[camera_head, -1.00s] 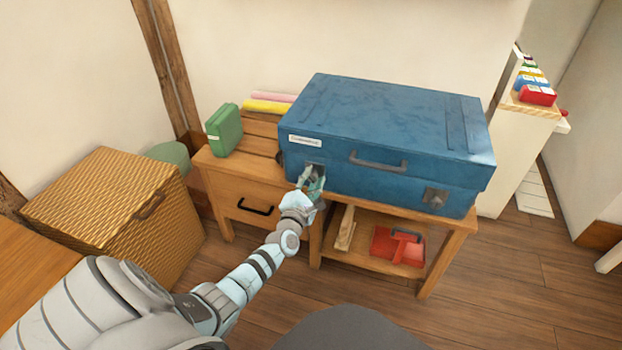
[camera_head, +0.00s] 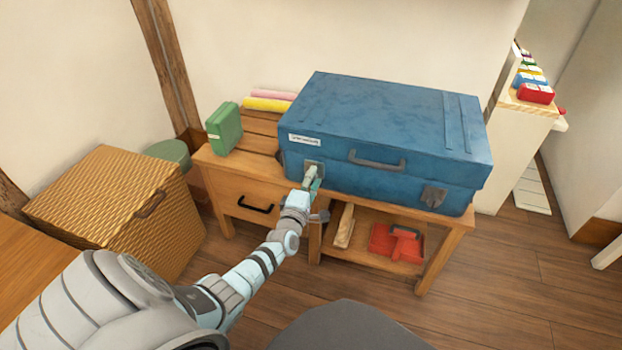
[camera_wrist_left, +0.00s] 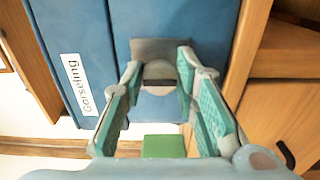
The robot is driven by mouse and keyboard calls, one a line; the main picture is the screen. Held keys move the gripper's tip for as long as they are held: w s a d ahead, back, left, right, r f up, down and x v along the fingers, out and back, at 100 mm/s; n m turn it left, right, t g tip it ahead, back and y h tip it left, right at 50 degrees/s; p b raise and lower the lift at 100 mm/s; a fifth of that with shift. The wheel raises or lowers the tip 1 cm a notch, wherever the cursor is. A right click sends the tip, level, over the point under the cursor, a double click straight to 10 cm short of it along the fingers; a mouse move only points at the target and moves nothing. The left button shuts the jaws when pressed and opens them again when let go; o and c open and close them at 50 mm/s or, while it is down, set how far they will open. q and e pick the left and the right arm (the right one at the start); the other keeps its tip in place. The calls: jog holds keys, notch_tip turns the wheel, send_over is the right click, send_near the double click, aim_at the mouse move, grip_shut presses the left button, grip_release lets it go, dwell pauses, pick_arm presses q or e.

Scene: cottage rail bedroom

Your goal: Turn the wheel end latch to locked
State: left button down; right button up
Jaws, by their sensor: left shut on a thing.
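A blue case (camera_head: 390,120) lies flat on the wooden bench, with a white label on its front left. A grey latch (camera_head: 314,167) is at the left end of its front face. A second grey latch (camera_head: 434,196) is near the right end. My left gripper (camera_head: 312,178) is at the left latch. In the left wrist view its two fingers (camera_wrist_left: 161,75) are on either side of the grey latch (camera_wrist_left: 160,48), shut on its turning part. The fingers hide part of the latch in the head view. My right gripper is not in view.
A green box (camera_head: 224,129) and rolled cloths (camera_head: 270,102) are on the bench (camera_head: 215,162) left of the case. A red dustpan (camera_head: 384,241) is on the lower shelf. A wicker chest (camera_head: 110,205) stands at the left.

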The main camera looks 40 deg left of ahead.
pick_arm(q)
jog(key=shift+f, duration=0.1)
dwell(0.3)
jog(key=c, duration=1.5)
grip_release()
jog(key=shift+o, duration=1.1)
jog(key=v, duration=1.2)
